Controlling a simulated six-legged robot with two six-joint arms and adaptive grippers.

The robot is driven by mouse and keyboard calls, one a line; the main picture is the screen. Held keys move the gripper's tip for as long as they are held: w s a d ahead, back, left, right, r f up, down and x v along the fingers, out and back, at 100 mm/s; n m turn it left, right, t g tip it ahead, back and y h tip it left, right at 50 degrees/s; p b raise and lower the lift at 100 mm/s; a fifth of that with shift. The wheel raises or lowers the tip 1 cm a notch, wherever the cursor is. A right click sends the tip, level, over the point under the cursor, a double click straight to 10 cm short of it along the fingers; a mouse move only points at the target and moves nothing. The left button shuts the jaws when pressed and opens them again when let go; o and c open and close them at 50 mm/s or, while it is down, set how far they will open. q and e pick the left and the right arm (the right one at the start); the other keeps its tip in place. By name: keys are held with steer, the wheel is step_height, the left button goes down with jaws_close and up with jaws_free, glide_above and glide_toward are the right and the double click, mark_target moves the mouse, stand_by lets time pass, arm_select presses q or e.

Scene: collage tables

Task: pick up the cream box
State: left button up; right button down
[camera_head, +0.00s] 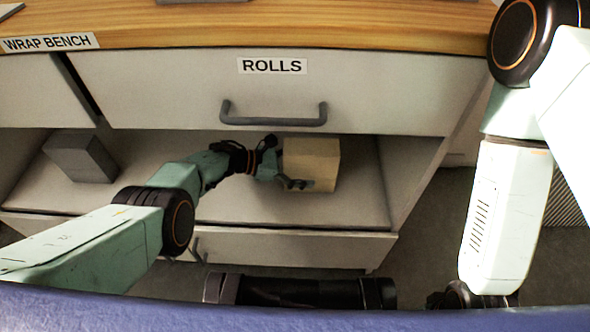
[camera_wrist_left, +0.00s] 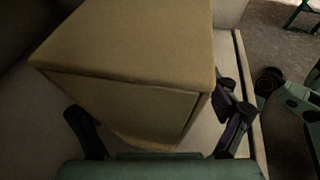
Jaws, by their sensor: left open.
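The cream box (camera_head: 312,165) stands on the open shelf under the ROLLS drawer, near the shelf's right end. My left gripper (camera_head: 284,164) is open at the box's left side, with one finger toward the back and one across the front lower corner. In the left wrist view the box (camera_wrist_left: 135,50) fills the upper middle. There the open fingers of my left gripper (camera_wrist_left: 160,118) are on either side of the box's near part. I cannot tell whether either finger touches it. My right arm shows at the right, but its gripper is not in view.
A grey box (camera_head: 80,157) stands on the left of the same shelf (camera_head: 240,205). Above is the drawer (camera_head: 400,90) with a dark handle (camera_head: 274,114), under the wooden bench top (camera_head: 330,30). A side panel (camera_head: 410,175) closes the shelf at the right.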

arm_select(q)
steer(key=shift+d, duration=0.1)
steer(key=c, duration=1.5)
steer(key=shift+o, duration=0.2)
steer(key=shift+s+f, duration=0.1)
steer(key=shift+s, duration=0.05)
